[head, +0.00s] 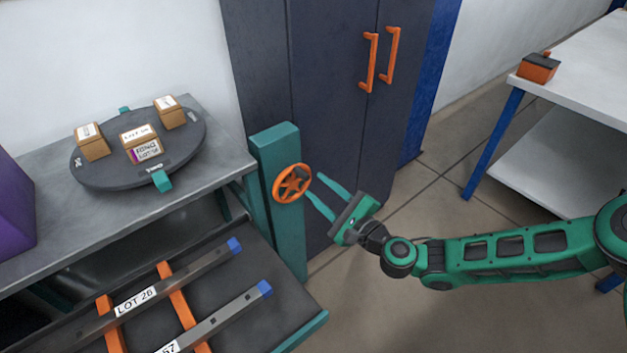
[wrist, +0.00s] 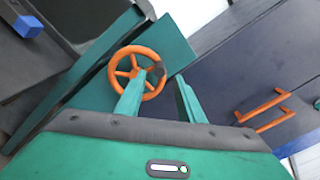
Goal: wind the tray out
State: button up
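An orange handwheel (head: 292,184) with spokes is mounted on a teal post (head: 277,150) beside the bench. It also shows in the wrist view (wrist: 123,66), with a dark knob on its right rim. My gripper (head: 313,192) is at the wheel's right side, fingers pointing at it and spread apart. In the wrist view the left finger overlaps the wheel's lower right rim near the knob; I cannot tell whether it touches. The right finger is clear of the wheel. A dark tray (head: 255,315) with a teal edge extends below the bench and holds bars labelled LOT on orange supports.
A round dark turntable (head: 85,176) with several small boxes sits on the grey bench (head: 222,165). A dark cabinet (head: 325,80) with orange handles stands behind the wheel. A white table (head: 590,65) is at right. The floor between is clear.

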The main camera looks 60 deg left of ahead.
jog(key=shift+w+d, duration=0.2)
jog(key=shift+d, duration=1.95)
